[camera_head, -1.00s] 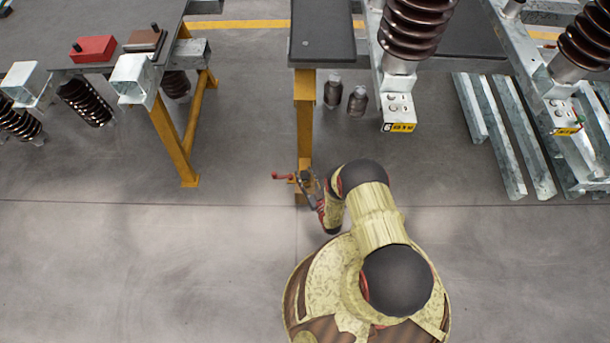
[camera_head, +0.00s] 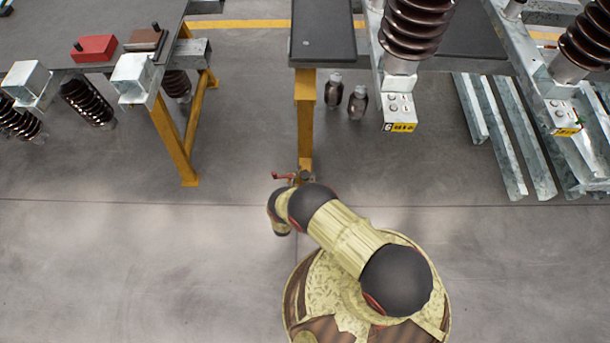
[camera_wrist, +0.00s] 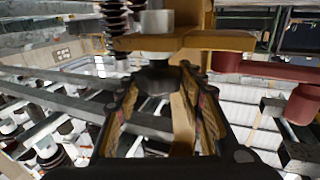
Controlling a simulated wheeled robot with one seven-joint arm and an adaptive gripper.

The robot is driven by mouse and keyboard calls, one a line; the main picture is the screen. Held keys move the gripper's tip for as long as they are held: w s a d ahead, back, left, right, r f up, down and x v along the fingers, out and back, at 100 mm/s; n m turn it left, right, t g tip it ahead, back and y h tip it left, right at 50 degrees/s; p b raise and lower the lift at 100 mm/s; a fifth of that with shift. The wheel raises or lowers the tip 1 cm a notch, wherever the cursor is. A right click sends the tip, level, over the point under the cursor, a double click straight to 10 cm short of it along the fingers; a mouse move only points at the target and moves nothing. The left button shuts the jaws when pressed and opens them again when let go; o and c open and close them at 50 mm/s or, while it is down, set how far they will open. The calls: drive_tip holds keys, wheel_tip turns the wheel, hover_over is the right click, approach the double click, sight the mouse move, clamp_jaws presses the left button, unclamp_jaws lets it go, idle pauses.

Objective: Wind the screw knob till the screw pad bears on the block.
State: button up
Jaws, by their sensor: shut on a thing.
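In the wrist view my gripper (camera_wrist: 160,82) is shut on a dark knob (camera_wrist: 157,76), with a finger on each side of it. The knob sits just beneath a yellow bracket (camera_wrist: 190,40). A grey cylinder (camera_wrist: 157,20) rises above the bracket in line with the knob. I cannot tell whether this cylinder is the screw pad or the block, and no gap or contact between those two can be made out. In the head view the gripper and knob are hidden by my arm, near the foot of the yellow post (camera_head: 305,125).
A red crank handle (camera_head: 282,176) sticks out left by the post foot; red parts (camera_wrist: 303,104) also show close on the right in the wrist view. A grey tabletop (camera_head: 322,30) is above the post. Floor to the left is clear.

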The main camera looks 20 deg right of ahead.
drive_tip(key=shift+w+m+g+h, duration=0.1)
drive_tip(key=shift+m+g+h, duration=1.5)
drive_tip(key=shift+g+h, duration=0.15)
drive_tip(key=shift+g, duration=0.35)
drive_tip(key=o, duration=1.2)
drive_tip(key=shift+c, duration=0.2)
drive_tip(key=shift+o, duration=0.2)
drive_tip(key=v, duration=1.2)
drive_tip(key=shift+f, duration=0.1)
